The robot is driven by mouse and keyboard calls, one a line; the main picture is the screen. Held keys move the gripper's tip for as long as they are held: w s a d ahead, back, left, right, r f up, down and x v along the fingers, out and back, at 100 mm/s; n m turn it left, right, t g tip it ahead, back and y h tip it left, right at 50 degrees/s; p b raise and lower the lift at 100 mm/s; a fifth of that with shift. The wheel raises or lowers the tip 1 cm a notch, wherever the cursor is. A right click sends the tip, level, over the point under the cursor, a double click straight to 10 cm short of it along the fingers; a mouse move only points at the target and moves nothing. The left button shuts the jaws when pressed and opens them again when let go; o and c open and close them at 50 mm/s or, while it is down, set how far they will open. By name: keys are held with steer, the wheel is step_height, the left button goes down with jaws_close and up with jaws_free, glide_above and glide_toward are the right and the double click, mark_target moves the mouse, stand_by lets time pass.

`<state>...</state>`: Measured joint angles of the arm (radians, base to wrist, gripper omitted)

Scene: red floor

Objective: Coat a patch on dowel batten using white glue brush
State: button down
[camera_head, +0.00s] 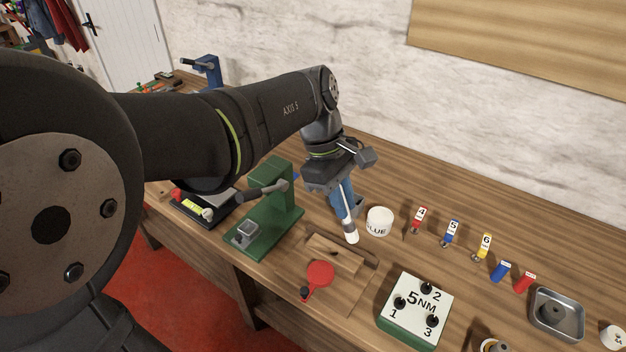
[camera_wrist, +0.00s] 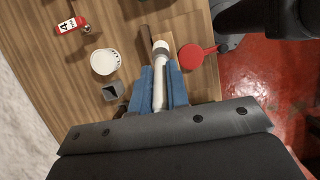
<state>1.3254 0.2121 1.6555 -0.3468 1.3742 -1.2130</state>
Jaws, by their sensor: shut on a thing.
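My gripper (camera_head: 346,209), with blue fingers, is shut on the white glue brush (camera_head: 351,236). The brush handle (camera_wrist: 159,92) lies between the fingers in the wrist view, with a grey band and a pale tip beyond them. In the head view the brush hangs tip down, slightly tilted, at the back of the wooden dowel batten (camera_head: 334,254). I cannot tell whether the tip touches the wood. In the wrist view the brush and fingers hide most of the batten (camera_wrist: 146,36). The white glue pot (camera_head: 379,226) stands right of the brush; it also shows in the wrist view (camera_wrist: 105,68).
A red round paddle (camera_head: 319,273) lies in front of the batten. A green press (camera_head: 274,222) stands to the left. A green block with a white "5NM" top (camera_head: 415,310) is at front right. Numbered tags, including a red "4" (camera_head: 420,214), stand farther right.

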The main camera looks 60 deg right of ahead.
steer(key=w+f, duration=0.1)
steer(key=f, duration=0.1)
steer(key=w+f, duration=0.1)
steer(key=f, duration=0.2)
steer(key=w+f, duration=0.1)
steer(key=f, duration=0.1)
steer(key=shift+w+f, duration=0.2)
steer(key=shift+w, duration=1.9)
steer(key=shift+s, duration=1)
steer(key=shift+s+f, duration=0.15)
steer(key=shift+s, duration=0.6)
steer(key=shift+s+r, duration=0.2)
steer(key=shift+s, duration=0.6)
steer(key=shift+s+r, duration=0.35)
steer(key=shift+r, duration=1.05)
steer(key=shift+s+r, duration=0.35)
steer(key=shift+r, duration=1)
steer(key=shift+s+r, duration=0.35)
steer(key=shift+r, duration=1.05)
